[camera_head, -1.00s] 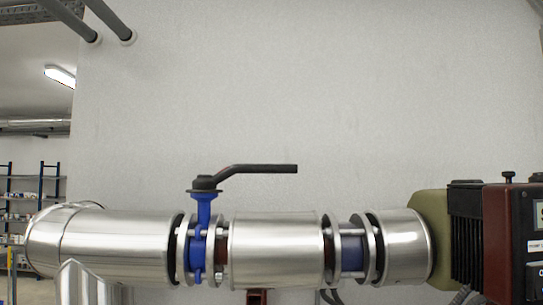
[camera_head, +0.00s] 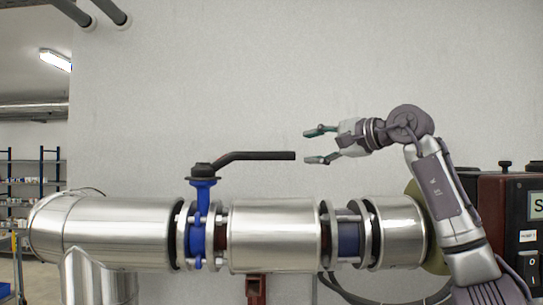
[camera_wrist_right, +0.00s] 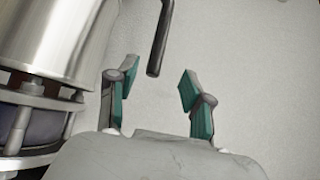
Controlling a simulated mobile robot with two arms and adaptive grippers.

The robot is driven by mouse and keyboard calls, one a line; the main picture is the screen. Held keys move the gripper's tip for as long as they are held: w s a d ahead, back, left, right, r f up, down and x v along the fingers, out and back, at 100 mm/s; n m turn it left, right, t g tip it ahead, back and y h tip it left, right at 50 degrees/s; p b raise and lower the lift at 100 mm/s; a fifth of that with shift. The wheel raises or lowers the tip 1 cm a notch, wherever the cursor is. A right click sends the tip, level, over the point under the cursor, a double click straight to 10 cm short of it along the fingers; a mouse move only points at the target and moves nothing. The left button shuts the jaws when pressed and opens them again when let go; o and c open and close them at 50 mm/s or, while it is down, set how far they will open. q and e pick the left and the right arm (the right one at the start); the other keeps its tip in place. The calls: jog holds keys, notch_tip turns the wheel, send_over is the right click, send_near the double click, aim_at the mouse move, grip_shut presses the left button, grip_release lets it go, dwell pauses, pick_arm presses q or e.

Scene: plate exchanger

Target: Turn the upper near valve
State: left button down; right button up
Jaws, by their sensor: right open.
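The valve has a blue body (camera_head: 201,222) on the horizontal pipe and a black lever handle (camera_head: 255,156) that extends to the right from its top. My right gripper (camera_head: 317,145) comes in from the right, open and empty, just right of the lever's free end. Its two fingers are spread one above the other in the head view. In the right wrist view the lever end (camera_wrist_right: 159,45) lies ahead of the open fingers (camera_wrist_right: 155,88), between their lines and apart from both. My left gripper is not in view.
Shiny metal pipe (camera_head: 275,238) runs across below the lever, with flanges and bolts. A dark red and black pump unit (camera_head: 508,215) with a switch panel stands at the right. A white wall (camera_head: 240,80) is behind. Shelves (camera_head: 35,180) stand far left.

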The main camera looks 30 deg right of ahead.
aim_at(274, 155)
jog(key=p+x, duration=0.5)
jog(key=x, duration=0.8)
jog(key=shift+w+a+p, duration=0.2)
jog(key=shift+w+p, duration=0.05)
jog(key=shift+p, duration=0.1)
jog(key=shift+w+a+f, duration=0.1)
jog(key=shift+w+f, duration=0.05)
jog(key=shift+w, duration=0.1)
jog(key=shift+s, duration=0.1)
jog(key=shift+c, duration=0.7)
grip_shut()
